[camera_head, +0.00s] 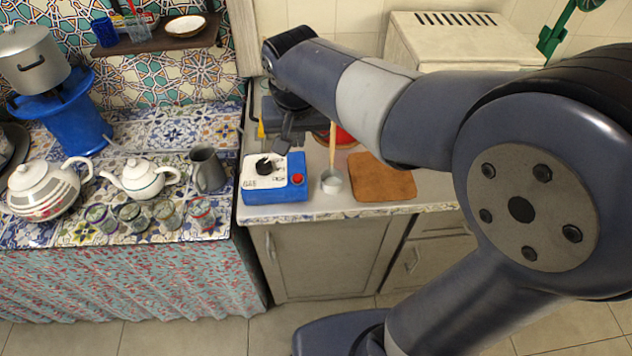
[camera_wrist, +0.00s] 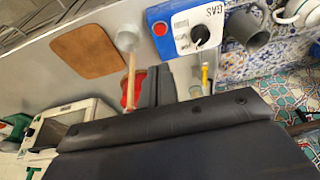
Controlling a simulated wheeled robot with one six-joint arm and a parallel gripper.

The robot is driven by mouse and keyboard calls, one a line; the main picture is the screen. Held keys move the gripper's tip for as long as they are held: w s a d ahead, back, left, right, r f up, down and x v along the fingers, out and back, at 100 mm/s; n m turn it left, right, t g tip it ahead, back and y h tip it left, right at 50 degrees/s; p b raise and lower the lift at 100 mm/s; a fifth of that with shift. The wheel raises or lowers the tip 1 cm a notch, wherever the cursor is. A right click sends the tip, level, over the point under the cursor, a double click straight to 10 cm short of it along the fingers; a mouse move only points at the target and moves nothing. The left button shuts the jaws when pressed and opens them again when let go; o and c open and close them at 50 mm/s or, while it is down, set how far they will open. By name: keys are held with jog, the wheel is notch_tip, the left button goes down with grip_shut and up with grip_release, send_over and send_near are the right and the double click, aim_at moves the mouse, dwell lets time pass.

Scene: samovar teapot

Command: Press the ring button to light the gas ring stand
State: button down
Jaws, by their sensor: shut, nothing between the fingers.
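A blue box with a white top marked GAS (camera_head: 275,193) sits near the front edge of the grey counter. It also shows upside down in the wrist view (camera_wrist: 185,48). Its red button (camera_head: 297,180) is on the right side, beside a black knob (camera_head: 263,170); the wrist view shows the red button (camera_wrist: 160,28) clear of my fingers. My gripper (camera_head: 282,147) is shut and empty, above and behind the box, apart from the button. The blue ring stand (camera_head: 75,128) is at the left with a lidded metal pot (camera_head: 32,58) on it; no flame is visible.
A small metal ladle (camera_head: 331,182) with a wooden handle lies just right of the box, then a brown board (camera_head: 381,178). A grey mug (camera_head: 207,171), white teapots and several glasses stand left on the tiled counter. A white appliance (camera_head: 455,42) is behind my arm.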

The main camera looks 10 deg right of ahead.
jog(key=p, duration=0.1)
send_near(298, 176)
jog(key=x, duration=0.5)
jog(key=shift+w, duration=0.25)
jog(key=shift+f, duration=0.75)
